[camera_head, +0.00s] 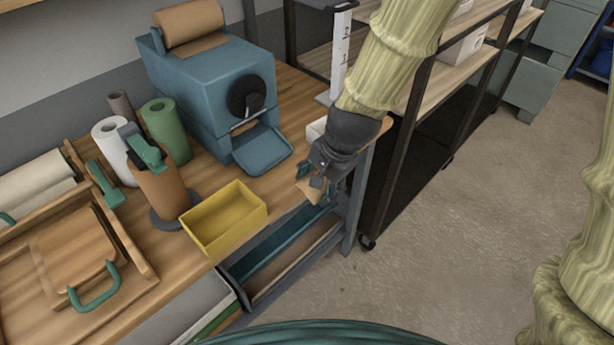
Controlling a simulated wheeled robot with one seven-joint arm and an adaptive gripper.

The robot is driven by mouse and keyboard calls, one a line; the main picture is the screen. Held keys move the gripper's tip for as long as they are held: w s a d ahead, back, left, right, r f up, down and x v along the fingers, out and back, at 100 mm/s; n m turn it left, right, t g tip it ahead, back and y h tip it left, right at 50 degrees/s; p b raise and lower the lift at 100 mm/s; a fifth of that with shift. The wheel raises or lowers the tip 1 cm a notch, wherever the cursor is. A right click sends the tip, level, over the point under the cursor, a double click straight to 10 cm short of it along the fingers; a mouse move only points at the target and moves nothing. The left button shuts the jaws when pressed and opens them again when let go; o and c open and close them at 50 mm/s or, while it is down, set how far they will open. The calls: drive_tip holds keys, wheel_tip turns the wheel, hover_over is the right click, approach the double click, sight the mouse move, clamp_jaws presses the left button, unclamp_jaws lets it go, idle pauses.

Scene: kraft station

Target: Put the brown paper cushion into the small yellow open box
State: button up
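The small yellow open box (224,219) stands on the wooden bench near its front edge, and its inside looks empty. My gripper (314,184) is to the right of the box, apart from it, by the bench's front edge and pointing down. A light brown piece (311,194) shows between its fingers; it looks like the brown paper cushion, small and partly hidden by the fingers. The gripper appears closed on it.
A blue machine (213,98) with a paper roll on top and a tray (262,149) stands behind the box. An upright brown roll on a dispenser (163,190) is close at the box's left. An open drawer (283,246) lies below the bench edge.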

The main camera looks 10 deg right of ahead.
drive_tip(key=shift+s+r+p, duration=0.1)
drive_tip(key=shift+r+p, duration=4.7)
drive_tip(key=shift+r, duration=0.1)
drive_tip(key=shift+f, duration=0.1)
